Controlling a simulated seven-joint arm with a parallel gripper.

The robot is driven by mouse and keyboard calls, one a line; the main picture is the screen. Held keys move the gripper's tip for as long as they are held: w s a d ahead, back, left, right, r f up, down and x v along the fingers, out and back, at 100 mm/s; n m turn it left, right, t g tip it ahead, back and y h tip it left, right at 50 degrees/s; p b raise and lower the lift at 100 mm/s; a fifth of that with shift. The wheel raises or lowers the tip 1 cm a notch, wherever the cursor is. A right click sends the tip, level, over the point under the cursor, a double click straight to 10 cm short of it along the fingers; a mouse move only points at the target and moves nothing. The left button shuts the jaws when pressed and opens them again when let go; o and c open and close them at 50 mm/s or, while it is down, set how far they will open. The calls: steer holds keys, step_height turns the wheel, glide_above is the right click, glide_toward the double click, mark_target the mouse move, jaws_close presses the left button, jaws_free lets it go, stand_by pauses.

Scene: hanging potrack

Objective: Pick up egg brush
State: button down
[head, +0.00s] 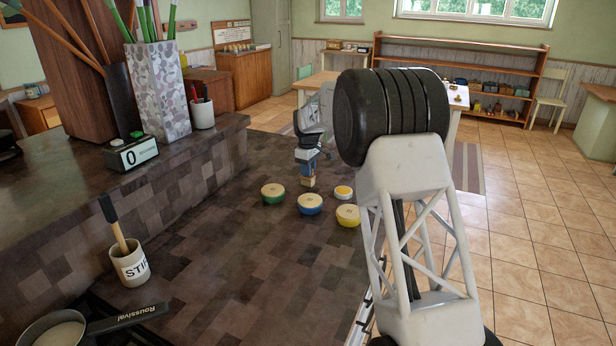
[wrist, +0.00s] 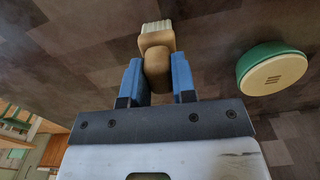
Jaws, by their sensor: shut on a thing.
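The egg brush (wrist: 156,42) is a small light-wood piece with pale bristles at its far end. In the wrist view it sits between the two blue fingers of my gripper (wrist: 157,66), which is shut on its wooden part. The bristle end sticks out beyond the fingertips. In the head view my gripper (head: 307,166) points down over the far part of the dark counter, with the brush (head: 308,183) low beneath it. I cannot tell whether the brush touches the counter.
Green (head: 272,194), blue (head: 310,205) and yellow (head: 348,215) bowl-like items and a small yellow one (head: 343,192) stand near the gripper. The green one also shows in the wrist view (wrist: 272,72). A STIR mug (head: 131,266) and pan (head: 60,330) are front left. The middle counter is clear.

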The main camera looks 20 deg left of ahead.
steer(key=shift+r, duration=0.1)
steer(key=shift+r, duration=4.95)
steer(key=c, duration=1.4)
jaws_free()
steer(key=c, duration=0.4)
steer(key=shift+o, duration=0.2)
steer(key=s+d, duration=0.1)
steer(key=d, duration=1.3)
steer(key=shift+s+d+f, duration=0.2)
steer(key=shift+f, duration=0.2)
